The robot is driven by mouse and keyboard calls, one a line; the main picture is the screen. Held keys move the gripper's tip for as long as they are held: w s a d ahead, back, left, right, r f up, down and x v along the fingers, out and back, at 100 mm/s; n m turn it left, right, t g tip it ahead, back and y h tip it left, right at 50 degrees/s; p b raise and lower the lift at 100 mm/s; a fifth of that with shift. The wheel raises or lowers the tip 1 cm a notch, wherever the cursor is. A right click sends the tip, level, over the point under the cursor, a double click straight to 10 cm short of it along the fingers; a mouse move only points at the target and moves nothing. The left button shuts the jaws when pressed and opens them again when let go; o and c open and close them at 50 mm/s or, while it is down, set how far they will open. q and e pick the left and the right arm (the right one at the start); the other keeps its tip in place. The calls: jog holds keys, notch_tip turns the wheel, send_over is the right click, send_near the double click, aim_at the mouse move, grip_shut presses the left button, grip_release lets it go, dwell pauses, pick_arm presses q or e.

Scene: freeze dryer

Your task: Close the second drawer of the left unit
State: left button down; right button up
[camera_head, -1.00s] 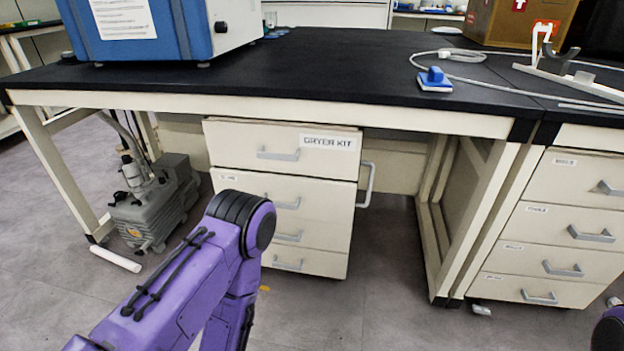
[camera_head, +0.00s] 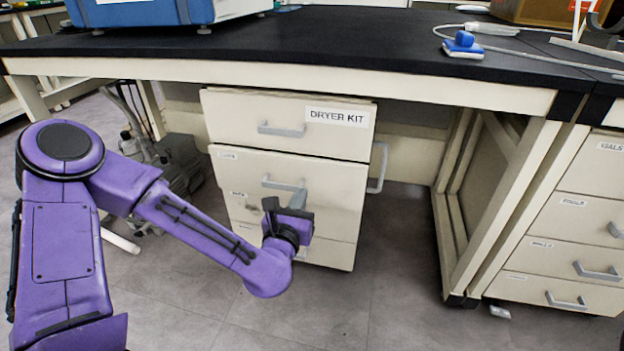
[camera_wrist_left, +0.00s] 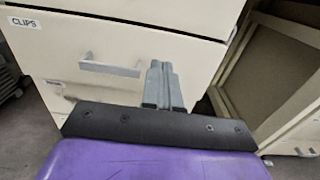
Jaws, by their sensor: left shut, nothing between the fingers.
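The left unit is a cream drawer cabinet under the bench, its top drawer (camera_head: 240,112) marked DRYER KIT. The second drawer (camera_head: 335,190) is below it, with a grey bar handle. It looks close to flush, but I cannot tell how far it stands out. In the left wrist view the drawer front (camera_wrist_left: 215,55) carries a CLIPS label and its handle (camera_wrist_left: 110,67). My left gripper (camera_head: 299,190) is shut and empty, in front of this drawer, right of the handle. Its fingers (camera_wrist_left: 161,68) point at the front; contact is unclear. My right gripper is out of view.
The black bench top (camera_head: 330,45) overhangs the unit. A bench leg frame (camera_head: 500,200) and another drawer unit (camera_head: 560,210) stand to the right. A grey pump (camera_head: 180,165) is behind my left arm. The floor in front of the unit is clear.

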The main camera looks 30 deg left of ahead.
aim_at(315, 165)
pick_arm(q)
jog(key=b+x, duration=0.2)
jog(key=x, duration=0.8)
jog(key=shift+d+f, duration=0.1)
jog(key=shift+f, duration=0.05)
jog(key=shift+w+b, duration=0.3)
jog(key=shift+w, duration=0.1)
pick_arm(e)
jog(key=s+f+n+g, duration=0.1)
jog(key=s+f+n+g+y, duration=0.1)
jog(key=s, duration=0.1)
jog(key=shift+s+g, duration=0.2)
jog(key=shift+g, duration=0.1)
